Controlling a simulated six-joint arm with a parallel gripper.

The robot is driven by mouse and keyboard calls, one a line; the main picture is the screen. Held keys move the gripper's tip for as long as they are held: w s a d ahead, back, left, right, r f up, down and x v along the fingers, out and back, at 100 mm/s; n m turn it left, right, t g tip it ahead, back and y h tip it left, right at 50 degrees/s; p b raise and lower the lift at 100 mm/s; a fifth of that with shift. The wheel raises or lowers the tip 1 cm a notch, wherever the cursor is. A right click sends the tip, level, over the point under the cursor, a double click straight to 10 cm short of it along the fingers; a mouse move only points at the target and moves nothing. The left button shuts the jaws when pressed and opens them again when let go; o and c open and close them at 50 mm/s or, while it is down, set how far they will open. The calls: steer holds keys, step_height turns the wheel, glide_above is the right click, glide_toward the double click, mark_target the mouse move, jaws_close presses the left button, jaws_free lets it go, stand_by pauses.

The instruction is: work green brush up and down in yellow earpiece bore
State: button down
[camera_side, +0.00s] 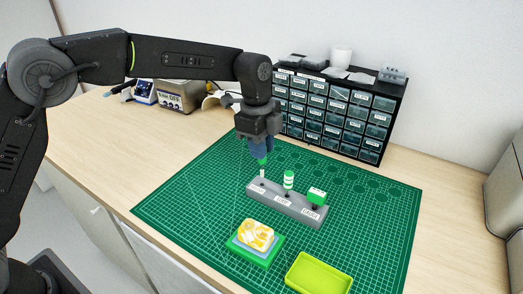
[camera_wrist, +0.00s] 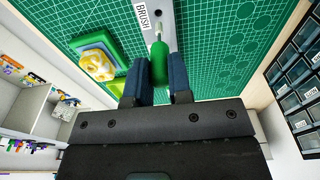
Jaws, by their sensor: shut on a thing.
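The green brush (camera_wrist: 159,66) is between the two blue fingers of my gripper (camera_wrist: 160,80), which is shut on its handle. In the side view my gripper (camera_side: 261,155) is above the left end of the grey tool rack, and the brush (camera_side: 262,162) points down at the slot there. Whether the brush tip is still inside the slot is hard to tell. The yellow earpiece (camera_side: 257,234), marbled with white, rests on a green and grey holder (camera_side: 254,256) in front of the rack. It also shows in the wrist view (camera_wrist: 97,65). Its bore is not clear in either view.
The grey rack (camera_side: 298,212) also holds a green-and-white striped tool (camera_side: 288,180) and a green block-headed tool (camera_side: 316,197). A lime tray (camera_side: 318,274) lies at the front of the green mat (camera_side: 190,205). A drawer cabinet (camera_side: 337,118) stands behind. The mat's left side is clear.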

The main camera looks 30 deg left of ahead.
steer(key=shift+r, duration=1.75)
steer(key=s+d+r, duration=0.1)
steer(key=s+d, duration=0.1)
steer(key=s, duration=0.5)
steer(key=s+d, duration=0.3)
steer(key=s, duration=0.3)
steer(key=shift+s+r, duration=0.4)
steer(key=shift+d, duration=0.1)
glide_toward(256, 234)
steer(key=shift+w+a, duration=0.35)
steer(key=shift+a, duration=0.35)
steer(key=shift+f, duration=1.45)
steer(key=shift+r, duration=0.25)
